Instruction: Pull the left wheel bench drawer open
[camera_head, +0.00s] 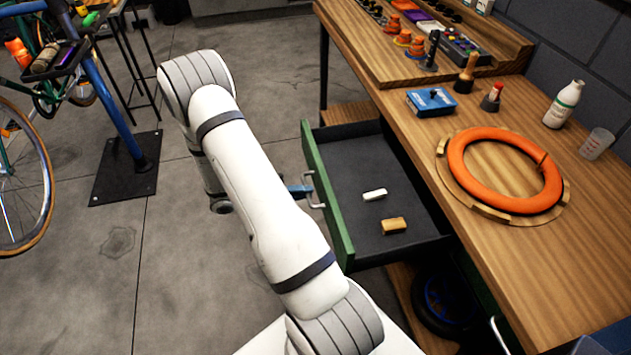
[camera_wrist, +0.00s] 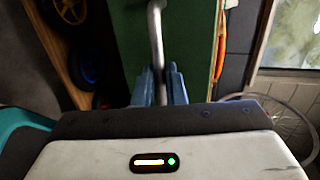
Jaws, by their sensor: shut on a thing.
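The drawer (camera_head: 372,160) with a green front (camera_head: 327,195) stands well out from the wooden bench in the head view. A white block (camera_head: 375,195) and a tan block (camera_head: 394,226) lie on its dark floor. Its metal bar handle (camera_head: 314,190) also shows in the wrist view (camera_wrist: 157,40) against the green front (camera_wrist: 195,45). My gripper (camera_head: 300,191) is at the handle, mostly hidden behind my white arm. In the wrist view the blue fingers of my gripper (camera_wrist: 159,85) are shut on the handle, one on each side of it.
The wooden bench top (camera_head: 410,140) holds an orange ring (camera_head: 462,170), a blue box (camera_head: 430,102), a white bottle (camera_head: 563,105) and a clear cup (camera_head: 597,143). A bike stand base (camera_head: 125,170) and a wheel (camera_head: 46,190) are at left. Grey floor between them is clear.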

